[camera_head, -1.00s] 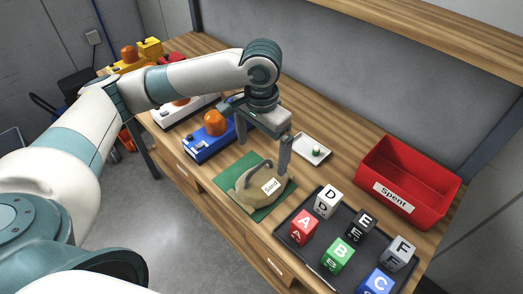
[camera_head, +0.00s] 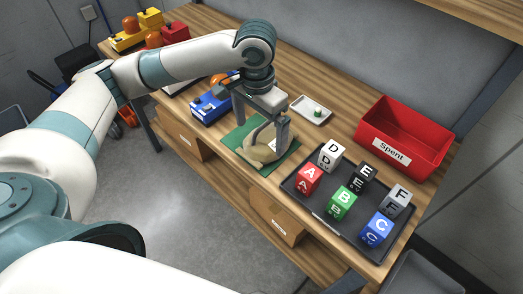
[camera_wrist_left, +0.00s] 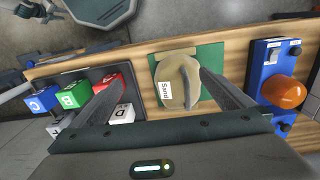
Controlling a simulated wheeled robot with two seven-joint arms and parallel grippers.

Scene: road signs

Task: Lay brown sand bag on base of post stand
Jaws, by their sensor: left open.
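The brown sand bag (camera_head: 256,152) lies on a green mat (camera_head: 238,136) at the table's front edge. It has a raised handle loop and a white "Sand" label. It also shows in the left wrist view (camera_wrist_left: 185,74). My left gripper (camera_head: 259,135) is open above the bag, its fingers pointing down on either side of the handle and partly covering the bag. In the left wrist view the gripper (camera_wrist_left: 158,80) spans the bag with nothing held. I cannot tell whether a finger touches it. No post stand can be made out.
A dark tray (camera_head: 318,211) with several lettered cubes stands right of the mat. Behind are a red "Spent" bin (camera_head: 405,135) and a small white tray (camera_head: 300,106). A blue box with an orange lamp (camera_head: 207,104) is left of the mat. Open floor lies in front.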

